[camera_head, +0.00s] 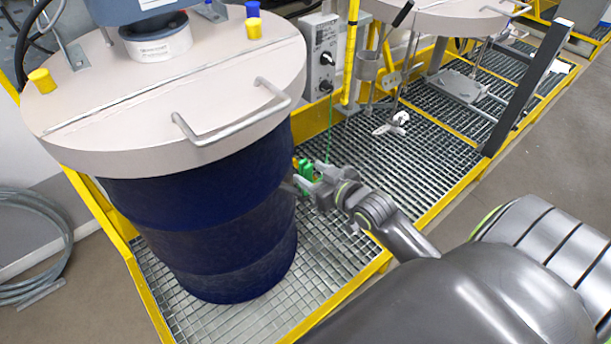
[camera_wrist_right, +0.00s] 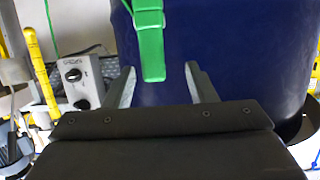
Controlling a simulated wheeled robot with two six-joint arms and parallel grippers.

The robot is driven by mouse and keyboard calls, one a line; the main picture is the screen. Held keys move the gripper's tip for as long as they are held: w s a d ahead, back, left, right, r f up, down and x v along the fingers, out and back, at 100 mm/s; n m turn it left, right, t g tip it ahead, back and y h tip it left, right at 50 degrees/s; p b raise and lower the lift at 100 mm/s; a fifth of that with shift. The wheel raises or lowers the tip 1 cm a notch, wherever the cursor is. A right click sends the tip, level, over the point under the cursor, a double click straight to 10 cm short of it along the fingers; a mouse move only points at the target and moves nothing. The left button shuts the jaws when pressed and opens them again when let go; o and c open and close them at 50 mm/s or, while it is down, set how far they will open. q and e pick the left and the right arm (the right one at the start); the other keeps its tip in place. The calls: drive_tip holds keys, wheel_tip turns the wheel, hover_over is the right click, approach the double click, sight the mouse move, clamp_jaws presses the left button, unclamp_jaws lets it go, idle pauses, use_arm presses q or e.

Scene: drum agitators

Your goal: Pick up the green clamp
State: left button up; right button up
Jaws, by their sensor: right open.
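The green clamp (camera_head: 304,170) is at the right side of the dark blue drum (camera_head: 205,225) in the head view, with a thin green cord rising near it. In the right wrist view the green clamp (camera_wrist_right: 151,45) hangs upright in front of the drum, its lower end between and just beyond my fingertips. My right gripper (camera_head: 318,187) is open, with its fingers (camera_wrist_right: 163,85) apart on either side of the clamp's lower end. I cannot tell whether a finger touches it. The clamp is partly hidden by my gripper in the head view. My left gripper is not in view.
The drum's pale lid (camera_head: 165,95) with a metal handle (camera_head: 235,120) overhangs above the clamp. A grey control box (camera_head: 322,50) stands behind on a yellow frame. The metal grating (camera_head: 420,150) to the right is mostly clear. A coiled cable (camera_head: 30,245) lies at left.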

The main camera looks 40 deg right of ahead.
drive_tip(key=x, duration=0.5)
drive_tip(key=shift+w+d+r+p, duration=0.1)
drive_tip(key=shift+d+p, duration=0.25)
drive_tip(key=shift+p, duration=0.05)
drive_tip(key=shift+w, duration=0.35)
drive_tip(key=c, duration=1.1)
wheel_tip(320, 180, up, 15)
drive_tip(key=p, duration=0.6)
hover_over(301, 164)
drive_tip(key=w+d, duration=0.1)
drive_tip(key=shift+w, duration=0.2)
